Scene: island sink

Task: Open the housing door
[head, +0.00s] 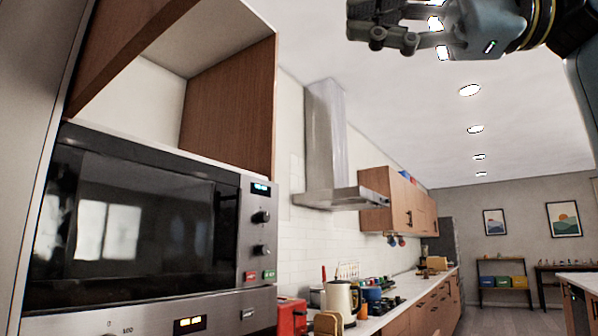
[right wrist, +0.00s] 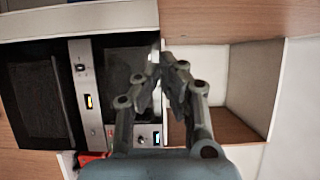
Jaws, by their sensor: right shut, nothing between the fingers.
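The wooden housing (head: 228,110) above the built-in microwave is open at the front, with its pale, empty inside showing. A brown wooden panel (head: 125,45) at its left edge looks like the housing door, swung out; its top is cut off by the frame. In the right wrist view, turned sideways, the open housing (right wrist: 238,128) lies right of the fingers and the panel (right wrist: 240,18) runs along the top. My right gripper (head: 372,25) is shut and empty at the top of the head view, apart from the panel. It also shows in the right wrist view (right wrist: 170,68). My left gripper is out of view.
The microwave (head: 130,225) sits below the housing, with an oven panel (head: 150,322) under it. A range hood (head: 335,160) and counter with a kettle (head: 342,300) lie beyond to the right. The air between housing and gripper is clear.

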